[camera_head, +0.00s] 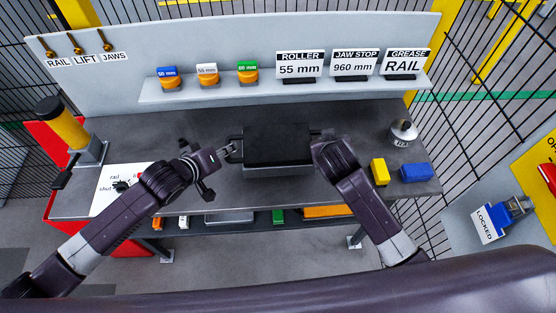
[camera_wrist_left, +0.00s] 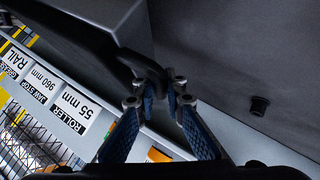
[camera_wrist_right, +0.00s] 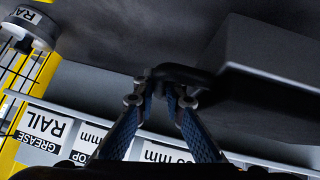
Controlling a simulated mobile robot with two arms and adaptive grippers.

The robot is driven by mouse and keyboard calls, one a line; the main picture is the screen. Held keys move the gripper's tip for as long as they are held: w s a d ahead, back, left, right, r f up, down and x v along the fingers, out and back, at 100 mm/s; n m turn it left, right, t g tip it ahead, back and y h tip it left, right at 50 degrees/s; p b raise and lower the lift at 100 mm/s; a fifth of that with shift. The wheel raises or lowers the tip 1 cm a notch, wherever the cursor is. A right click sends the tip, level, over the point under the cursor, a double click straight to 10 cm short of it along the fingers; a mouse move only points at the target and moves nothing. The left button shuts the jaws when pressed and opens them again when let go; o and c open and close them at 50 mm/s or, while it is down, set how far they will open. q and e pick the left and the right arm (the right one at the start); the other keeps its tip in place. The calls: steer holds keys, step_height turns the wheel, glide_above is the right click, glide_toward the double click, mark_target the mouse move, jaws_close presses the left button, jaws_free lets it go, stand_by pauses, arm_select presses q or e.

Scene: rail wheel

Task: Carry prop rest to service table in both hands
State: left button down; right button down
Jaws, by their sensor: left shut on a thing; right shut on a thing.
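The prop rest (camera_head: 277,146) is a dark block with a black top and a grey lower part, with a handle at each side. It is at the middle of the service table (camera_head: 370,120), over the grey top; I cannot tell whether it touches it. My left gripper (camera_head: 230,150) is shut on its left handle, and the left wrist view shows the fingers (camera_wrist_left: 160,90) around the dark handle. My right gripper (camera_wrist_right: 165,88) is shut on the other handle in the right wrist view; in the head view its fingers are mostly hidden behind my wrist.
A yellow block (camera_head: 379,172) and a blue block (camera_head: 416,173) lie right of the prop rest. A round grey weight (camera_head: 403,133) stands behind them. A yellow post (camera_head: 68,127) and a white sheet (camera_head: 108,188) are at left. A shelf (camera_head: 220,90) with signs runs along the back.

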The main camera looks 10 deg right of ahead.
arm_select(q)
steer(key=shift+s+r, duration=0.1)
steer(key=shift+r, duration=0.35)
arm_select(e)
steer(key=shift+s+a+r, duration=0.1)
steer(key=shift+s+r, duration=0.05)
steer(key=shift+r, duration=0.25)
arm_select(q)
steer(key=shift+f, duration=0.1)
arm_select(e)
steer(key=shift+f, duration=0.1)
